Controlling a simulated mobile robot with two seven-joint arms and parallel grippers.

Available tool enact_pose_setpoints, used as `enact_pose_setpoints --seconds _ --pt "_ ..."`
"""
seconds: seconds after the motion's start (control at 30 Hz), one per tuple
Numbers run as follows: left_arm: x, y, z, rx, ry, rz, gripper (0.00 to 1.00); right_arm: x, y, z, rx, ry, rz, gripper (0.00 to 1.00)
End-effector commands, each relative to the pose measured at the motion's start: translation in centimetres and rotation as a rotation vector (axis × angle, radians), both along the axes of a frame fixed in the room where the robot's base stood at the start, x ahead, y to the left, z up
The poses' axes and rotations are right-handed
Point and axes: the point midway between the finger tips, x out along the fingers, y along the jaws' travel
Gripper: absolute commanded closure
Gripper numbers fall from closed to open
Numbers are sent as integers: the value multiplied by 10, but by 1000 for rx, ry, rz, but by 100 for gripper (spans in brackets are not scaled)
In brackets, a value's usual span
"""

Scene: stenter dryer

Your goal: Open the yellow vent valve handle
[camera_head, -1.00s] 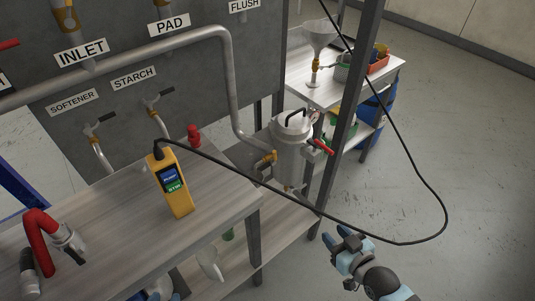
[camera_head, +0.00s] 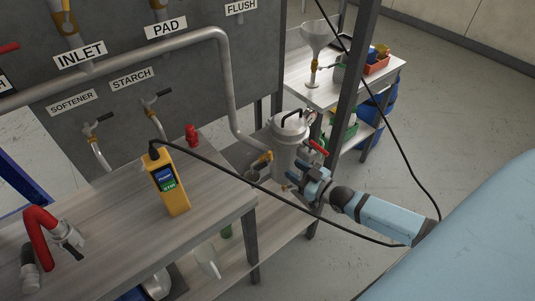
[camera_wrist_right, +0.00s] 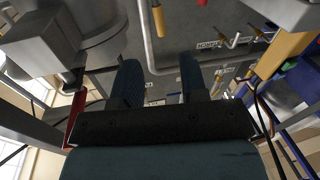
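A steel canister (camera_head: 290,150) with a lid and black handle stands beside the bench. Which fitting is the vent valve is not marked. My right gripper (camera_head: 296,174) is close to the canister's lower right side, below the red handle. In the right wrist view its fingers (camera_wrist_right: 159,64) are apart with nothing between them. The canister (camera_wrist_right: 85,35) fills that view's upper left. My left gripper is not in view.
A yellow handheld meter (camera_head: 168,182) stands on the bench (camera_head: 110,220); its black cable crosses near my right arm. A side table (camera_head: 310,90) holds a funnel and bins. Open floor (camera_head: 440,130) lies to the right.

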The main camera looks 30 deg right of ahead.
Motion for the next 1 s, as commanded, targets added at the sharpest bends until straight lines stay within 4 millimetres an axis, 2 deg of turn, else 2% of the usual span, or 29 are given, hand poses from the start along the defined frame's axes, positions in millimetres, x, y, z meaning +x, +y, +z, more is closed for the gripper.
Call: enact_pose_setpoints --seconds 0.03,0.2,0.43,0.6,0.93,1.0 --pt "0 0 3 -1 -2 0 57 12 3 2 1 -3 -1 60" --pt "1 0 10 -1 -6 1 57 46 13 2 1 -2 -1 60" --pt "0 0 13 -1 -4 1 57 82 24 1 0 -1 0 60" --pt "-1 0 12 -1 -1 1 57 94 27 0 0 0 1 60" --pt "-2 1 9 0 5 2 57 97 28 0 0 1 1 60" --pt "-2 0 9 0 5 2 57 97 28 0 0 1 1 76"
